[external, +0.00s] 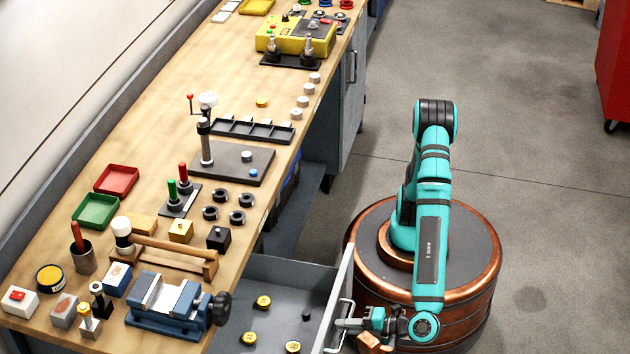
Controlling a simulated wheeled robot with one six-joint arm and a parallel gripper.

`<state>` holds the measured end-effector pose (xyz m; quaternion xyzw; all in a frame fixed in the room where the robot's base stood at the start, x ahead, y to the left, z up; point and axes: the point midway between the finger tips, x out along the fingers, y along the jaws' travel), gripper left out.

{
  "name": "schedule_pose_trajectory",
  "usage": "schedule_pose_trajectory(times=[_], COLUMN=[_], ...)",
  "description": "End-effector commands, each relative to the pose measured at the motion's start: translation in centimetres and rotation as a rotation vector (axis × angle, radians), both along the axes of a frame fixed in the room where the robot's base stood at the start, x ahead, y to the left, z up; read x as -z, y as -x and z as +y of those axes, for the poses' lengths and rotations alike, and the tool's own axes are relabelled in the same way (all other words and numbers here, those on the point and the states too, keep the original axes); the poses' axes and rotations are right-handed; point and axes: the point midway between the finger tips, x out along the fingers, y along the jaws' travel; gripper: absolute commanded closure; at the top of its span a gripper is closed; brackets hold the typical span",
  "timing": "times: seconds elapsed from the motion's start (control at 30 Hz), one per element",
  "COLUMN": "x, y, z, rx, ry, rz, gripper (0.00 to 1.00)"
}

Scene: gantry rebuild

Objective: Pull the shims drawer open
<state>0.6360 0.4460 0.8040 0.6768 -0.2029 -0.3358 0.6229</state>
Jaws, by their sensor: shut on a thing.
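A grey drawer (270,279) stands pulled out from under the bench at the lower middle. Several yellow round pieces and a small dark piece lie inside it. Its pale front panel (341,282) faces my base. No label shows on it, so I cannot read which drawer it is. My gripper (346,326) is shut on the metal handle (331,349) on the outside of that front. The fingertips are small and partly hidden by the handle. The drawer's near end is cut off by the picture's lower edge.
The wooden bench (158,130) carries a blue vise (168,302) whose dark knob overhangs the edge by the drawer. A grey cabinet (345,110) stands under the bench farther back. A red cabinet (613,70) is far right. The floor right of my base is clear.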

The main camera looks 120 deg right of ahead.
Motion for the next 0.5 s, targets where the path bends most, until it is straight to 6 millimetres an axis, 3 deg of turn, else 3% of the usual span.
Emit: schedule_pose_trajectory(times=[0.1,0.13,0.2,0.5], x=[0.08,0.08,0.06,0.01], y=[0.0,0.0,-0.01,0.07], z=[-0.01,0.0,-0.01,0.1], rx=[0.0,0.0,0.0,-0.001], ry=[0.0,0.0,0.0,0.0], rz=[0.001,0.001,0.001,0.0], gripper=[1.0,0.83,0.74,0.74])
